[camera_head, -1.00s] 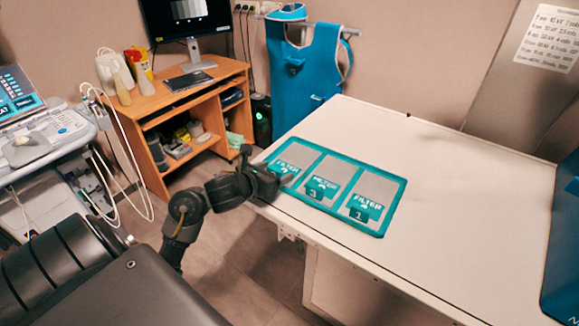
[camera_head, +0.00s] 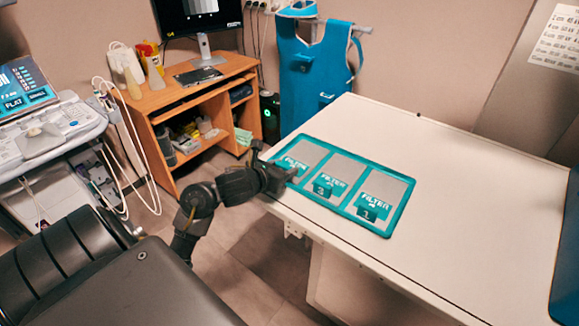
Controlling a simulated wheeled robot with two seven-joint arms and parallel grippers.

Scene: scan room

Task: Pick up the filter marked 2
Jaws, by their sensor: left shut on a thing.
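A teal-framed tray (camera_head: 383,231) lies on the white table with three grey filters side by side, each with a teal label and a small numbered tab. The middle filter (camera_head: 343,170) is marked 3 and the right filter (camera_head: 386,188) seems marked 1. The left filter (camera_head: 306,151) has its number hidden behind my gripper; the other marks leave it as the filter marked 2. My left gripper (camera_head: 284,172) is shut on the near tab end of this left filter, at the tray's left corner. The filter still appears to lie in its place. My right gripper is out of view.
The white table (camera_head: 460,190) is clear right of the tray, with a dark blue object (camera_head: 566,255) at its right edge. A wooden desk (camera_head: 190,97) with a monitor stands behind left. A blue apron (camera_head: 312,80) hangs behind the table.

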